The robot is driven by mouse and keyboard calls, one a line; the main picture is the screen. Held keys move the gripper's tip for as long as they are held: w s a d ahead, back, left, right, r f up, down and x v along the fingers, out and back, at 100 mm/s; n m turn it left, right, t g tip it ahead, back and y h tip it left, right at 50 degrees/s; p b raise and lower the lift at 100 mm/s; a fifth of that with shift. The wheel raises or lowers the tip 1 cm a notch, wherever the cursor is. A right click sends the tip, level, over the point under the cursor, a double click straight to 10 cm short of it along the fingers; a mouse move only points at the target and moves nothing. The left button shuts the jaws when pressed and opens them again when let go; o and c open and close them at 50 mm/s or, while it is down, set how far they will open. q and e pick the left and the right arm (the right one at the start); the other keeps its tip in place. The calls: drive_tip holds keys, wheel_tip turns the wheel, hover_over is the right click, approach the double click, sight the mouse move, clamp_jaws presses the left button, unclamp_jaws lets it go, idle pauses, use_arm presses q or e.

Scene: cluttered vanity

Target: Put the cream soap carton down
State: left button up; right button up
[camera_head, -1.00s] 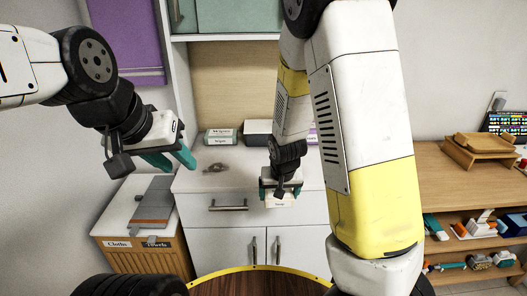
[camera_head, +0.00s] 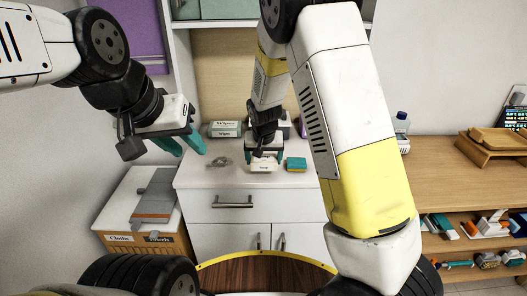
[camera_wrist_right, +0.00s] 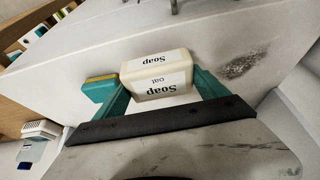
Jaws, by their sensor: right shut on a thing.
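The cream soap carton (camera_head: 264,165) is between the fingers of my right gripper (camera_head: 263,153), over the white counter top (camera_head: 235,179). In the right wrist view, the carton (camera_wrist_right: 158,76) shows "Soap" labels on two faces, and the teal fingers of the right gripper (camera_wrist_right: 160,92) are shut on its sides. I cannot tell whether its underside touches the counter. My left gripper (camera_head: 186,143) is empty, its teal fingers apart, left of the counter's back part.
A teal and yellow sponge (camera_head: 296,164) lies just right of the carton. A grey smudge (camera_head: 220,161) marks the counter to the left. A wipes pack (camera_head: 225,129) stands at the back. The counter's front left is clear.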

sight(264, 160)
drive_tip(key=w, duration=0.4)
drive_tip(key=shift+f, duration=0.2)
drive_tip(key=shift+w+f, duration=0.2)
drive_tip(key=shift+w, duration=0.05)
drive_tip(key=shift+f, duration=1.55)
drive_tip(key=o, duration=1.3)
drive_tip(key=shift+f, duration=0.15)
